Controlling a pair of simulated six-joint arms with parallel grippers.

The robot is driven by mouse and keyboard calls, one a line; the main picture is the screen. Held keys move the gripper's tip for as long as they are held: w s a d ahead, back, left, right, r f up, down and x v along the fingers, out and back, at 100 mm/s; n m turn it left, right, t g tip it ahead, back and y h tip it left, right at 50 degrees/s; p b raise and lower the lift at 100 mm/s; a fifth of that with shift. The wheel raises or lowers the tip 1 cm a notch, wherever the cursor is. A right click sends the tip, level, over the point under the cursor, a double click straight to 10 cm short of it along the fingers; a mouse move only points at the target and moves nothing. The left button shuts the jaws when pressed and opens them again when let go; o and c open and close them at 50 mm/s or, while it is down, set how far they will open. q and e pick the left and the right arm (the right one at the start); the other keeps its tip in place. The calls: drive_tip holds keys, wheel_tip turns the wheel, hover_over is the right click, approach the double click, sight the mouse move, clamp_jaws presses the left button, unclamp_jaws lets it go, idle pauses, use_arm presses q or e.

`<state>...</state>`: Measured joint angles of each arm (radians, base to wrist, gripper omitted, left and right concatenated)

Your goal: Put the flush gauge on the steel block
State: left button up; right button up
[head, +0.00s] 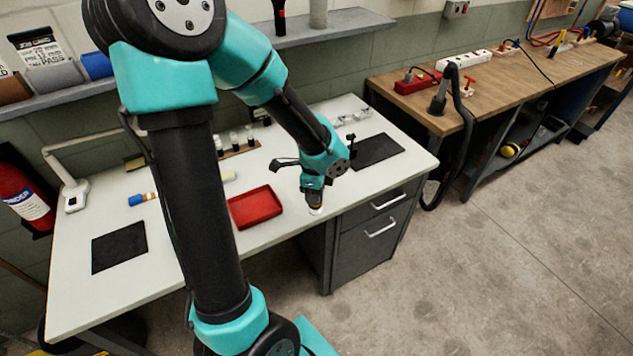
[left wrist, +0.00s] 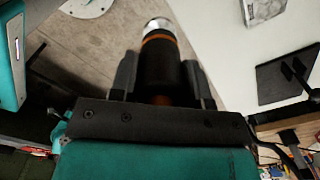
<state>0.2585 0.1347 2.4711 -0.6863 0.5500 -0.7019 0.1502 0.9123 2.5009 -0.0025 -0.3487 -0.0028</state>
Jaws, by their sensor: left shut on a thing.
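My left gripper (head: 314,192) is shut on the flush gauge, a dark cylinder with an orange band and a bright tip. In the left wrist view the gauge (left wrist: 160,65) lies between the two fingers (left wrist: 160,90), tip outward. In the head view the gauge's pale tip (head: 316,210) points down by the table's front edge, right of the red tray. I cannot make out the steel block for certain in the head view. A grey mottled block-like shape (left wrist: 263,9), cut off at the top of the left wrist view, may be it. My right gripper is not in view.
The white table (head: 285,238) carries a red tray (head: 256,207), a left dark mat (head: 119,248), a right dark mat (head: 377,151) and small items along the back. Drawers (head: 370,232) stand below the right end. My arm hides part of the table.

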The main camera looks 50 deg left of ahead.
use_arm(q)
drive_tip(key=w+a+f, duration=0.1)
drive_tip(key=w+a, duration=0.9)
drive_tip(key=a, duration=0.1)
drive_tip(key=shift+a+f, duration=0.2)
drive_tip(key=shift+a, duration=0.05)
drive_tip(key=shift+w+a+f, duration=0.15)
drive_tip(key=shift+f, duration=0.75)
drive_tip(key=shift+w+a+f, duration=0.15)
drive_tip(key=shift+f, duration=0.75)
drive_tip(key=shift+f, duration=0.2)
drive_tip(key=o, duration=1.1)
